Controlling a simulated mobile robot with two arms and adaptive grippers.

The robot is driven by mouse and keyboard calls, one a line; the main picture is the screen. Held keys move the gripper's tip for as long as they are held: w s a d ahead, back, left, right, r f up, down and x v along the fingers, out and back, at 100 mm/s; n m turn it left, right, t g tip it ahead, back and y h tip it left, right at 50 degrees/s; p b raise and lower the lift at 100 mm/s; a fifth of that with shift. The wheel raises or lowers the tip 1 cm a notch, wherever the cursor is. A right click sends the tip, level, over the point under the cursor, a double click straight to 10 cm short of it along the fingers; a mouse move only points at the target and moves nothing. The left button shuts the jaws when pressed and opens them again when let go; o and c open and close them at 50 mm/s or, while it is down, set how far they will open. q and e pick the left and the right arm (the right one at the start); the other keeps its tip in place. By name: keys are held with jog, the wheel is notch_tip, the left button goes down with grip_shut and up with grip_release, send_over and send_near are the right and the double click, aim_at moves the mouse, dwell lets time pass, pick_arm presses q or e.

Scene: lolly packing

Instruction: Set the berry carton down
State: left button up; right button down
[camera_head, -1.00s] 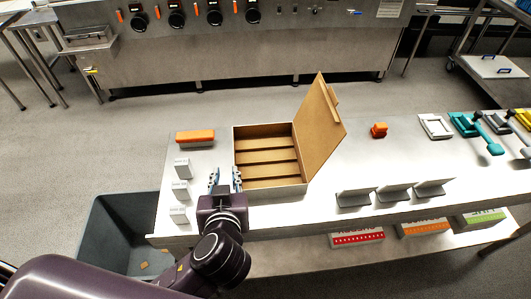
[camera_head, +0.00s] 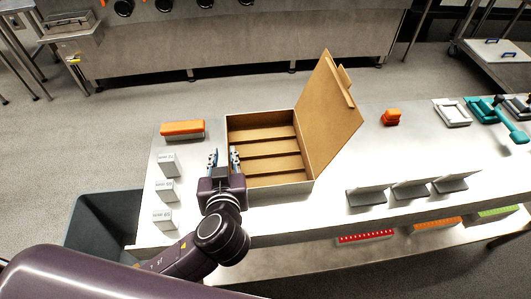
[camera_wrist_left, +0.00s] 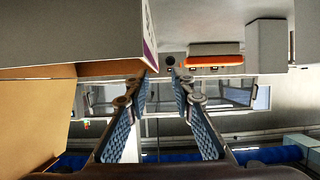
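An open carton (camera_head: 312,177), brown inside with several slotted rows and pale outside, sits flat on the table with its lid (camera_head: 335,110) raised to the right. I cannot read a flavour on it. My left gripper (camera_head: 223,156) is at the carton's left side, its fingers apart and pointing away over the table. In the left wrist view the fingers (camera_wrist_left: 160,92) are open with nothing between them. A carton wall with a purple edge (camera_wrist_left: 150,35) is close by on the left there; contact cannot be told. My right gripper is not in view.
An orange block (camera_head: 183,129) and several small white label stands (camera_head: 167,164) are left of the carton. More stands (camera_head: 366,197) are at the right front. A red-striped box (camera_head: 366,238) lies on the lower shelf. A grey bin (camera_head: 95,225) stands at the left.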

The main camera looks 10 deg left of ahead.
pick_arm(q)
jog(key=x, duration=0.1)
jog(key=p+x, duration=0.1)
jog(key=x, duration=0.2)
jog(key=shift+w+d+f, duration=0.15)
jog(key=shift+w+d, duration=0.1)
jog(key=shift+w, duration=0.05)
jog(key=shift+w+a+f, duration=0.1)
jog(key=shift+w+f, duration=0.2)
jog(key=shift+w, duration=0.1)
grip_shut()
